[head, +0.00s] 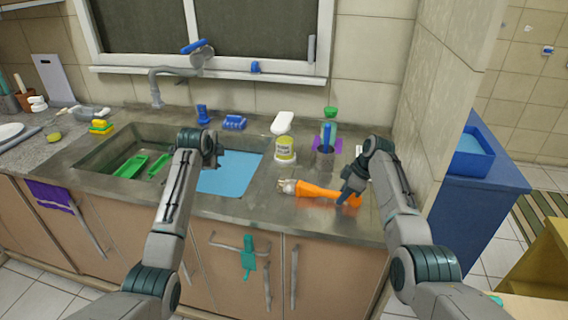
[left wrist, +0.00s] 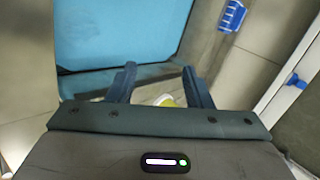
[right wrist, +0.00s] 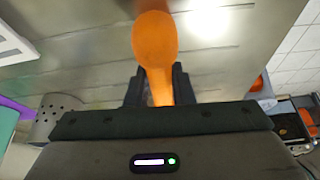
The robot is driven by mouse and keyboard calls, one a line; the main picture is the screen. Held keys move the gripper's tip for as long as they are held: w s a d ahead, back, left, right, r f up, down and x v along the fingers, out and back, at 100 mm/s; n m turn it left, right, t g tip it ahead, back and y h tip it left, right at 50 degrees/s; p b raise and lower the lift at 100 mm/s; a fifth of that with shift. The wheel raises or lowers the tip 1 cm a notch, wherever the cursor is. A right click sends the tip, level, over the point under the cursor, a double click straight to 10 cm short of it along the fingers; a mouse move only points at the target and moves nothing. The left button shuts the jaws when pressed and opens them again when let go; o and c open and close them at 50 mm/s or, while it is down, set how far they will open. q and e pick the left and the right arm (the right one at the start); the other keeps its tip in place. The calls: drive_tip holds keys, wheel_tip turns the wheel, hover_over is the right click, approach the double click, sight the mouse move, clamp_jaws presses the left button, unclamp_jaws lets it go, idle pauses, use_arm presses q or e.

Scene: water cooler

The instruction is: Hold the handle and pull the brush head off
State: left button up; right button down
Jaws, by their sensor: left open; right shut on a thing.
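An orange brush handle (head: 312,190) lies along the counter right of the sink, with a pale, bristly brush head (head: 287,186) at its left end. My right gripper (head: 346,193) is shut around the handle toward its right part. In the right wrist view the orange handle (right wrist: 158,85) runs between the fingers and widens to a rounded part beyond them. The brush head does not show clearly there. My left gripper (head: 214,150) is open and empty above the sink edge, left of and apart from the brush. Its two fingers also show in the left wrist view (left wrist: 160,85).
The sink (head: 100,150) has green items and a blue panel (head: 230,173). A tiled wall edge stands right of my right arm.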

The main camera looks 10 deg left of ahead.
use_arm(q)
drive_tip(key=s+d+r+m+g, duration=0.1)
drive_tip(key=d+r, duration=0.3)
drive_tip(key=d, duration=0.6)
drive_tip(key=m+g+h, duration=0.1)
drive_tip(key=m+g, duration=0.1)
drive_tip(key=g, duration=0.2)
approach(287, 182)
drive_tip(key=shift+t, duration=0.3)
drive_tip(key=x, duration=1)
drive_tip(key=shift+s+d+f, duration=0.2)
drive_tip(key=shift+s+f, duration=0.05)
drive_tip(key=shift+f, duration=0.05)
drive_tip(key=c, duration=0.6)
drive_tip(key=shift+a, duration=0.1)
drive_tip(key=shift+w+a, duration=0.2)
drive_tip(key=shift+a, duration=0.95)
drive_tip(key=shift+w+a, duration=0.15)
drive_tip(key=shift+a, duration=1)
